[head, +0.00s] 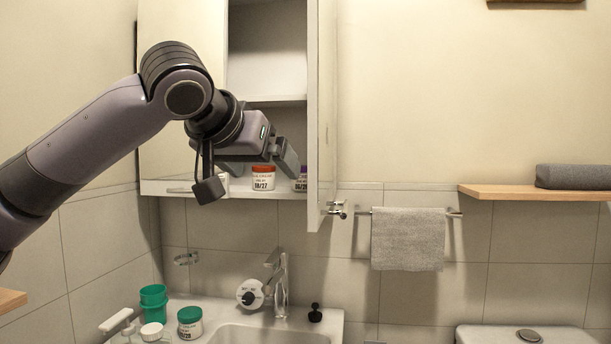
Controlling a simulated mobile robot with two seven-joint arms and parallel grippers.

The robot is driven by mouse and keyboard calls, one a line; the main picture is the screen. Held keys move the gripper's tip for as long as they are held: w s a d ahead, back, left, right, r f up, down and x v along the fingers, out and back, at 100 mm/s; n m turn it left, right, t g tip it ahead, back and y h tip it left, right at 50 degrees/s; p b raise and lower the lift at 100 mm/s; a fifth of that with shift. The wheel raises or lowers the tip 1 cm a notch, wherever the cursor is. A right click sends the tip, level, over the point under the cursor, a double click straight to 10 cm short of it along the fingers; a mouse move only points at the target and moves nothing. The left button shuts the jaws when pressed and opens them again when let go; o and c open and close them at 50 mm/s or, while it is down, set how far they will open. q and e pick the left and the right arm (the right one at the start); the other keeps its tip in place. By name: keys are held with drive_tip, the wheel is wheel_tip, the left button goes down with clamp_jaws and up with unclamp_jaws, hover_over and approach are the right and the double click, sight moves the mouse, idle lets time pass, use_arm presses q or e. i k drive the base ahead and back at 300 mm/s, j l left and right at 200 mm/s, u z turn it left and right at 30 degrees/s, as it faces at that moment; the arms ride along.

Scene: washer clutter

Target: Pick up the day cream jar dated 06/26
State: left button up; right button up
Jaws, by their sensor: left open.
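A white jar with a purple lid (300,183) stands on the cabinet's bottom shelf at the right, partly hidden by the cabinet door edge and my gripper finger; its date looks like 06/26, but the last digit is hard to read. To its left stands a white jar with a red-orange lid (263,182), dated 10/27. A jar with a green lid (190,322) sits on the sink counter; its small date seems to end in 28. My left gripper (247,174) is open in front of the cabinet, its right finger close to the purple-lidded jar. My right gripper is out of view.
The open cabinet door (322,110) stands just right of the jars. Below are the sink (265,335), faucet (279,274), a green cup (153,300) and small bottles. A grey towel (407,240) hangs at right. The upper shelf looks empty.

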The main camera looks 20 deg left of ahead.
sight(299, 185)
drive_tip(key=i+j, duration=0.15)
drive_tip(key=i, duration=0.3)
drive_tip(key=i+j, duration=0.2)
drive_tip(key=i, duration=0.2)
